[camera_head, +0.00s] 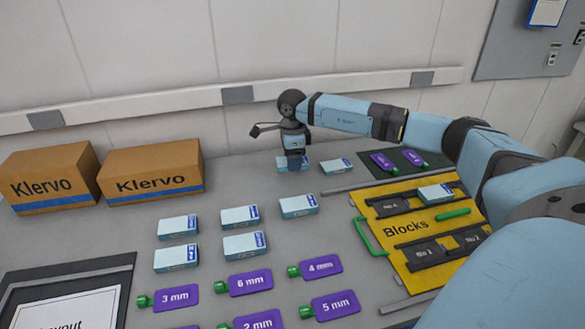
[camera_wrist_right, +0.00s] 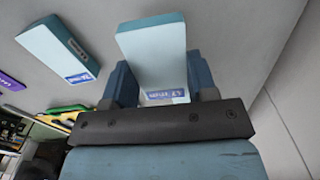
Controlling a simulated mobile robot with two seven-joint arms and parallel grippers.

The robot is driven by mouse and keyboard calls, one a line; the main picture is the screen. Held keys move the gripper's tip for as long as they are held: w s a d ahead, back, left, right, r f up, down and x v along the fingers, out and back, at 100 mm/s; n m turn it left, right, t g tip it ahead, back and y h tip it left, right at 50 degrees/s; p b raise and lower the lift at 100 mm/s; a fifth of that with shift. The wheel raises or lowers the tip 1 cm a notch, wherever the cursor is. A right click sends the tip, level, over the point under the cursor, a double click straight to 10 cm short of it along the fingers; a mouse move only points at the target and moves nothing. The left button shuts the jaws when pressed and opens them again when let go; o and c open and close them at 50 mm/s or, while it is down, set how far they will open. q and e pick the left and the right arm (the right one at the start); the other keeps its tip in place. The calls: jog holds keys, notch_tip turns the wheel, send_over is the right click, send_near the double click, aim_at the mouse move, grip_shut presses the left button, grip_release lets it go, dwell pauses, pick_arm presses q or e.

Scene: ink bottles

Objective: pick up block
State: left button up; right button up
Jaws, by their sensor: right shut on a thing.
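Several light-blue and white blocks lie on the grey table. My right gripper (camera_head: 296,160) reaches down at the back of the table and is shut on one block (camera_head: 282,165). In the right wrist view this block (camera_wrist_right: 153,45) sits between the two blue fingers (camera_wrist_right: 158,84), its printed label facing the palm. A second block (camera_head: 337,166) lies just right of the held one; it also shows in the right wrist view (camera_wrist_right: 58,45). Other blocks (camera_head: 298,206) lie nearer. A further block (camera_head: 435,193) lies on the yellow board. My left gripper is not in view.
A yellow board marked Blocks (camera_head: 396,222), with green handles and dark numbered slots, lies at right. Purple bottles with green caps (camera_head: 250,282) lie in front. Two cardboard boxes (camera_head: 150,172) stand at back left. A dark mat (camera_head: 408,161) holds more purple bottles.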

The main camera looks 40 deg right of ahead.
notch_tip(320, 180, up, 15)
jog(key=p, duration=0.1)
jog(key=shift+r, duration=0.2)
